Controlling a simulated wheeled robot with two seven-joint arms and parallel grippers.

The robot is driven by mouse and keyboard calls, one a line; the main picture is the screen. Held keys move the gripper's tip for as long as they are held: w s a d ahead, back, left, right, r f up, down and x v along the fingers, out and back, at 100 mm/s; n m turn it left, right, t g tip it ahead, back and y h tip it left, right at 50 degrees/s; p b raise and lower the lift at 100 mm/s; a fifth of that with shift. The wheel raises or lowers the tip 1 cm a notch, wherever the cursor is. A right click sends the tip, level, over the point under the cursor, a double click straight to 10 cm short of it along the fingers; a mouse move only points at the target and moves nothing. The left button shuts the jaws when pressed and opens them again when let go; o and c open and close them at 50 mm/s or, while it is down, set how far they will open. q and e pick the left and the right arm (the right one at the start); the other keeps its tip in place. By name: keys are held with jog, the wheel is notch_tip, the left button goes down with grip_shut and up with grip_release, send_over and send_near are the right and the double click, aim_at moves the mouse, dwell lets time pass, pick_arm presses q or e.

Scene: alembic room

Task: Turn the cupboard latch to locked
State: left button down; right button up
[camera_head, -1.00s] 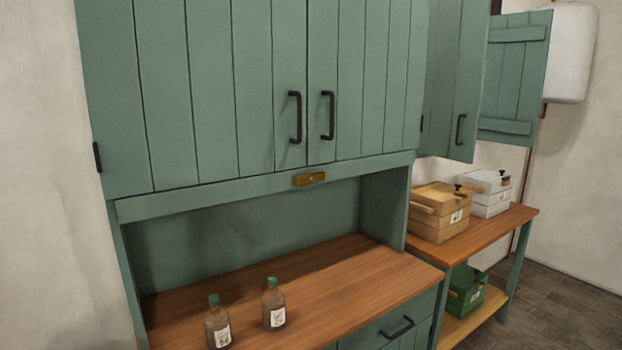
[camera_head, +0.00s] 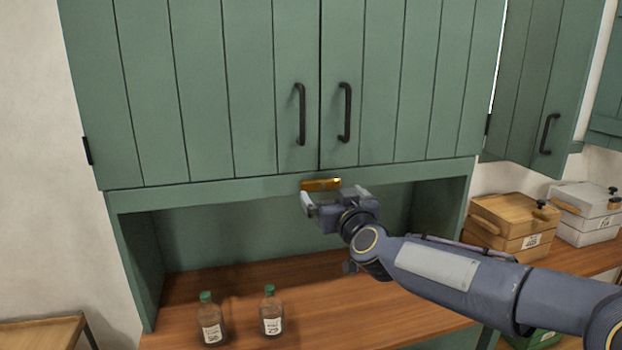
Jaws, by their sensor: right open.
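The green cupboard (camera_head: 240,90) has two shut doors with dark handles. The brass latch (camera_head: 320,184) lies horizontal on the rail just below the doors, near where they meet. My right gripper (camera_head: 334,194) is open, just below and in front of the latch, with its fingers to either side of it. I cannot tell whether the fingers touch the latch. The gripper hides part of the latch's lower edge. My left gripper is not in view.
Two brown bottles with green caps, a left one (camera_head: 210,320) and a right one (camera_head: 271,312), stand on the wooden counter (camera_head: 370,315) below. A wooden box (camera_head: 512,225) and a white box (camera_head: 585,213) stand at right. A small wooden table (camera_head: 40,332) is at lower left.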

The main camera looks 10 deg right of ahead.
aim_at(322, 182)
jog(key=w+p, duration=0.1)
jog(key=w, duration=0.6)
jog(key=shift+w+a+p, duration=0.1)
jog(key=shift+w+p, duration=0.05)
jog(key=shift+p, duration=0.15)
jog(key=c, duration=0.7)
